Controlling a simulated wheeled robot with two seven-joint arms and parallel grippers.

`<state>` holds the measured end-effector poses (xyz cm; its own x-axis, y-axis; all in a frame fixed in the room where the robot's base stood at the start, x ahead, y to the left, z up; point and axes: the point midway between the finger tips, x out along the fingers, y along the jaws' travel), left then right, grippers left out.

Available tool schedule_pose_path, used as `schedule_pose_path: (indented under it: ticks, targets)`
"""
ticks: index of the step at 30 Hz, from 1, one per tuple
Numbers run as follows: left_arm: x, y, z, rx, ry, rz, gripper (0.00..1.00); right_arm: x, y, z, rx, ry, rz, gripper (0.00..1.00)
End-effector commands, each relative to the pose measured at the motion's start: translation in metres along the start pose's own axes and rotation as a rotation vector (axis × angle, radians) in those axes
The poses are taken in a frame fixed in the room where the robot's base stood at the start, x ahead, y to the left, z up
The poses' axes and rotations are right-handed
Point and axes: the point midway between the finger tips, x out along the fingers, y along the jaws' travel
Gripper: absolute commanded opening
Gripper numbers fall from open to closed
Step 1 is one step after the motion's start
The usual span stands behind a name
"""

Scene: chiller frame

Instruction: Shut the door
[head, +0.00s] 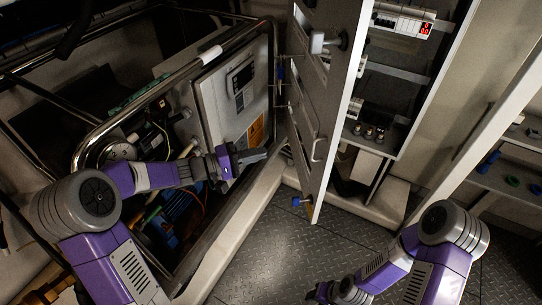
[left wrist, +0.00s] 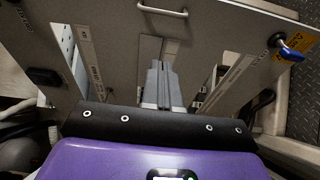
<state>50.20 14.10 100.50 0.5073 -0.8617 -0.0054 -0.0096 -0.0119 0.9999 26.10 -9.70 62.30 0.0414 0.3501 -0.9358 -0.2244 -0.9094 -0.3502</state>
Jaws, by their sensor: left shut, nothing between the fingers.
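The door (head: 312,95) is a tall grey panel that stands open at the middle of the head view, swung away from the lit cabinet (head: 400,70) on its right. It has a bar handle (head: 318,148), a blue knob (head: 300,201) low down and a pale knob above. In the left wrist view the door (left wrist: 110,25) fills the far side, with its handle (left wrist: 162,11) and blue knob (left wrist: 289,50). My left gripper (head: 262,156) is shut and empty, pointing at the door's left side; its fingers (left wrist: 163,85) touch together. My right gripper (head: 318,293) is low at the bottom edge, its fingers unclear.
A metal-railed frame (head: 85,150) with a control box (head: 238,92), wires and machine parts lies left, under my left arm. A shelf (head: 500,180) with small coloured items stands right. The chequered metal floor (head: 290,245) is clear below the door.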

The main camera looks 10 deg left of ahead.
Motion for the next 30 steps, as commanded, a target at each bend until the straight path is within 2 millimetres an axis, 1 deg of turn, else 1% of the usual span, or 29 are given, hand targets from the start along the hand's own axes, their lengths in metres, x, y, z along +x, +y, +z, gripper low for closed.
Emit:
schedule_pose_path:
  ticks: [1,12,15,19,24,30]
  targets:
    - [0.011,-0.001,0.002,-0.002,-0.006,0.002,0.0,0.002,0.001,0.0,0.0,0.0,0.0,0.43]
    - [0.089,-0.003,0.003,-0.003,-0.007,-0.002,0.0,0.012,0.004,-0.001,0.0,0.0,0.0,0.43]
    - [0.098,-0.003,0.016,-0.005,-0.006,-0.003,0.0,0.016,0.006,-0.001,0.0,0.0,0.0,0.43]
    - [0.108,-0.003,0.025,-0.004,-0.005,-0.003,0.0,0.018,0.007,-0.001,0.0,0.0,0.0,0.43]
    - [0.112,-0.002,0.03,-0.004,-0.003,-0.004,0.0,0.019,0.007,-0.001,0.0,0.0,0.0,0.43]
    - [0.112,-0.002,0.03,-0.004,-0.003,-0.004,0.0,0.018,0.007,-0.001,0.0,0.0,0.0,0.43]
